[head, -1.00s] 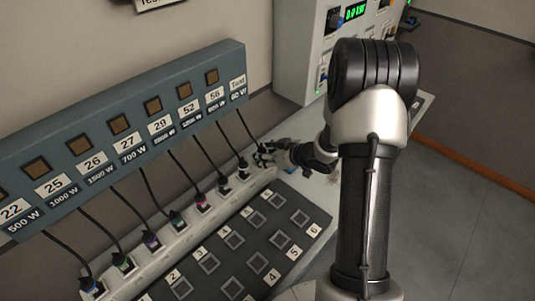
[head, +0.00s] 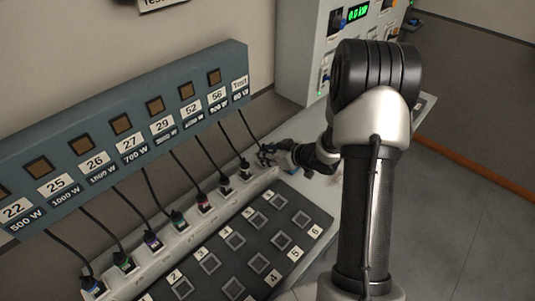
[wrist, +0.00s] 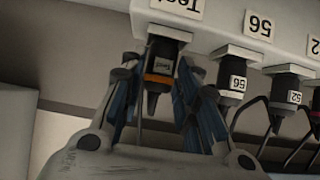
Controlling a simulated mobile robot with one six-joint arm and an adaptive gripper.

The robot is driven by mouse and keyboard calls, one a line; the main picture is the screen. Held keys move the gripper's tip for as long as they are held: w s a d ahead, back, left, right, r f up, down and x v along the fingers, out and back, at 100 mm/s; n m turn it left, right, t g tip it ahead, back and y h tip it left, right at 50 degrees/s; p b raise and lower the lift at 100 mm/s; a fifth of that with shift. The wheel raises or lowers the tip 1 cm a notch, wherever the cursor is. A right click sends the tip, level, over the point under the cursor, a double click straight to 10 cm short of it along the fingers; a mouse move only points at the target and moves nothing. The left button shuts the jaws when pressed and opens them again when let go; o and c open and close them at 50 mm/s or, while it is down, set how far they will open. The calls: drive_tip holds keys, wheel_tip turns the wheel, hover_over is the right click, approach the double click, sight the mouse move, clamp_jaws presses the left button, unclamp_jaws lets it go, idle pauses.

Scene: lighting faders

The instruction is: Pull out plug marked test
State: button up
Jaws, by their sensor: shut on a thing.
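The plug marked Test (wrist: 159,70) is black with an orange ring and a small label. In the wrist view it sits against its socket on the white strip (wrist: 215,22), its cable end toward me; I cannot tell whether it is fully seated. My gripper (wrist: 158,80) has its blue-padded fingers on both sides of this plug and is shut on it. In the head view my gripper (head: 268,155) is at the far end of the socket strip (head: 186,241), and its fingers mostly hide the plug.
The plug marked 56 (wrist: 234,84) is close beside my right-hand finger in the wrist view, with the plug marked 52 (wrist: 288,92) beyond it. Black cables run up to the blue-grey labelled panel (head: 130,116). A dark numbered pad (head: 250,250) lies in front of the strip.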

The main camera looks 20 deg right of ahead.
drive_tip(key=shift+r, duration=0.2)
drive_tip(key=shift+r+p, duration=2.2)
drive_tip(key=shift+p, duration=0.15)
